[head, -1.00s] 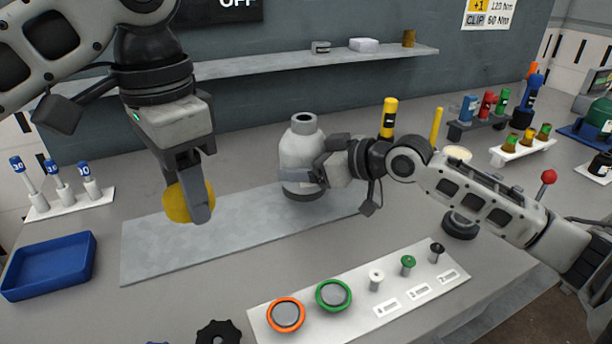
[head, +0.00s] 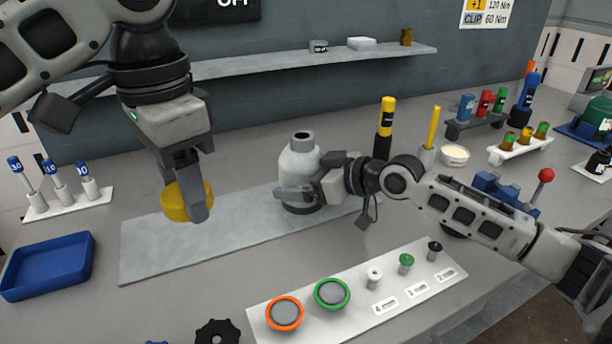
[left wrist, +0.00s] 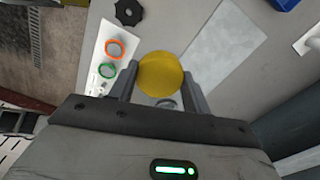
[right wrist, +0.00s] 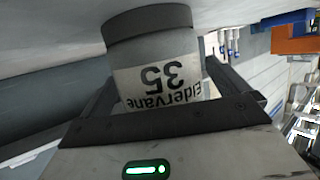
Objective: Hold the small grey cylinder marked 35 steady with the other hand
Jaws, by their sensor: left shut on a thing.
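The small grey cylinder marked 35 (head: 299,165) stands upright on the grey mat (head: 180,246), its neck uncovered. My right gripper (head: 297,190) reaches it from the right, low on its body, with one finger across its front. In the right wrist view, the label "35" of the cylinder (right wrist: 155,75) faces the camera upside down between the two fingers of my right gripper (right wrist: 160,85). They look slightly apart from its sides. My left gripper (head: 188,200) is shut on a round yellow piece (head: 174,204) above the mat, also seen in the left wrist view (left wrist: 160,74).
A white panel (head: 350,318) with orange and green rings and small pegs lies in front. A blue tray (head: 48,266) is at the left. Yellow-topped posts, a white bowl (head: 454,155) and racks stand behind my right arm. The mat's left part is free.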

